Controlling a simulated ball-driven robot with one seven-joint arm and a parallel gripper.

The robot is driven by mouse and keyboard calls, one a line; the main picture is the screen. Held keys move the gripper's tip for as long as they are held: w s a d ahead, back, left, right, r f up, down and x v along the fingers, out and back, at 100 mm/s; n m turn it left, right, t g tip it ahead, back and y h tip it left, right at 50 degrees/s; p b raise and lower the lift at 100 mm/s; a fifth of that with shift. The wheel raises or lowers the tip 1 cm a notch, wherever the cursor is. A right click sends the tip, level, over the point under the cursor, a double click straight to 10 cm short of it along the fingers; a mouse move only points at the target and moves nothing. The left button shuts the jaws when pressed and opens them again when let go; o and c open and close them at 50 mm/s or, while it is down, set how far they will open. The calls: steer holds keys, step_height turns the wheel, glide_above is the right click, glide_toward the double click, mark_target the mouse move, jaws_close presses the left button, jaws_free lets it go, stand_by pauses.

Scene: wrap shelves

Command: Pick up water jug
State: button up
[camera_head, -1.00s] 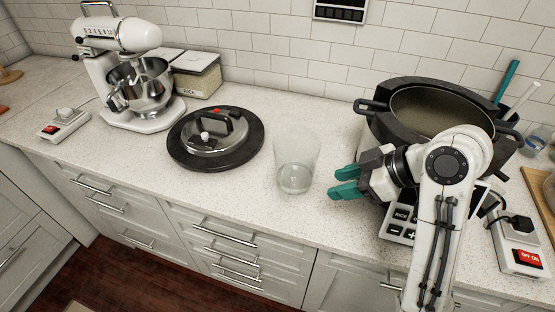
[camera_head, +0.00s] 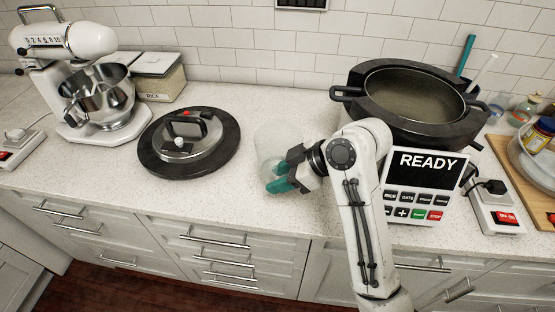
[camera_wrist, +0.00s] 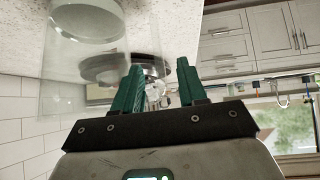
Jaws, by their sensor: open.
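The water jug (camera_head: 268,148) is a clear, empty-looking, open-topped vessel standing upright on the counter. My gripper (camera_head: 281,179) has teal fingers and is at the jug's near right side in the head view; its jaws are open. In the wrist view the jug (camera_wrist: 88,62) appears upside down at the upper left, beside the left finger, while my gripper (camera_wrist: 158,85) has nothing visible held between its fingers. I cannot tell whether a finger touches the jug. The jug's lower right part is partly hidden by my gripper in the head view.
A black round lid (camera_head: 190,143) lies left of the jug. A stand mixer (camera_head: 85,75) and a rice container (camera_head: 160,78) stand further left. A black cooker pot (camera_head: 415,100) and a panel reading READY (camera_head: 428,185) are at right. The counter's front edge is close.

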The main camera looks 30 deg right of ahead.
steer(key=shift+x, duration=1.45)
steer(key=shift+c, duration=0.2)
jaws_close()
